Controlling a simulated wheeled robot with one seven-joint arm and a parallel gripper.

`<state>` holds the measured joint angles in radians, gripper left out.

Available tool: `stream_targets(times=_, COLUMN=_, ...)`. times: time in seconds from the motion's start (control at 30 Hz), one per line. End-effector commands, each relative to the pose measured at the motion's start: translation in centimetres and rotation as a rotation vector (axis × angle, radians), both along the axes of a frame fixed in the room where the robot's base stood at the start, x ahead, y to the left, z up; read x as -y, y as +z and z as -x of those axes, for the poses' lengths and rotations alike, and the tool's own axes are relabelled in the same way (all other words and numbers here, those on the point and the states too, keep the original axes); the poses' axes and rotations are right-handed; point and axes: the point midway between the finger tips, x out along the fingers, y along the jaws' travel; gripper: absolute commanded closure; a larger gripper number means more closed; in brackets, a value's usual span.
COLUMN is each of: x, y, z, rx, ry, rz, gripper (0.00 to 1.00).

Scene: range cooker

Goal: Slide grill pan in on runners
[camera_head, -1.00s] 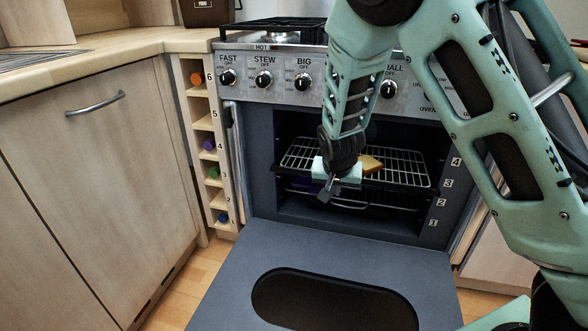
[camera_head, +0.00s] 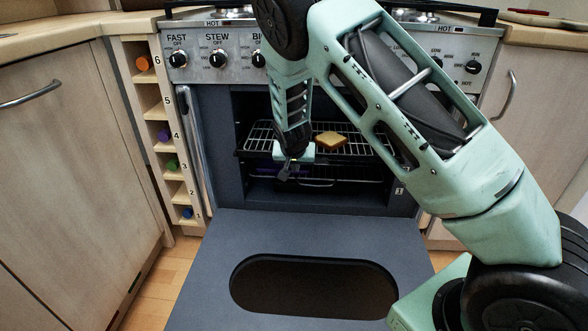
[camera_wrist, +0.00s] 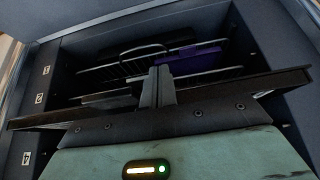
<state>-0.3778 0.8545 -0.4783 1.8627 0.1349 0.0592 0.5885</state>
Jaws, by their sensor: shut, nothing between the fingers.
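The grill pan (camera_head: 250,154) sits at an upper level of the open oven. Its wire rack (camera_head: 262,137) carries a slice of bread (camera_head: 331,141). My arm hides part of the pan's front, so I cannot tell how far in it is. My gripper (camera_head: 287,176) is shut and empty, pointing down at the oven mouth, just left of the bread in the picture. In the wrist view its fingers (camera_wrist: 158,72) are together beside a wide dark edge (camera_wrist: 45,118), probably the pan's. Whether they touch it is unclear.
The drop-down oven door (camera_head: 210,270) lies open in front. A lower wire loop (camera_head: 318,183) and a purple thing (camera_wrist: 198,60) are inside the oven. Control knobs (camera_head: 217,59) line the panel above. A bottle rack (camera_head: 160,110) stands at the left.

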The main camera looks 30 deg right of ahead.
Motion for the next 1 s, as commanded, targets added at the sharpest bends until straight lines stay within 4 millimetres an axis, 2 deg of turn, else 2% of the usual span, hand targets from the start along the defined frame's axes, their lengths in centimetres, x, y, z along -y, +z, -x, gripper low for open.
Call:
stream_targets(times=0.2, x=1.3, y=0.0, z=-1.8, rx=0.0, ry=-0.001, rz=0.0, gripper=1.0)
stream_targets(times=0.67, x=1.6, y=0.2, z=-2.2, rx=0.0, ry=-0.001, rz=0.001, gripper=1.0)
stream_targets(times=0.77, x=2.3, y=0.3, z=-3.2, rx=-0.001, ry=-0.002, rz=0.001, gripper=1.0)
stream_targets(times=1.0, x=5.1, y=0.3, z=-7.7, rx=0.001, ry=-0.001, rz=0.003, gripper=1.0)
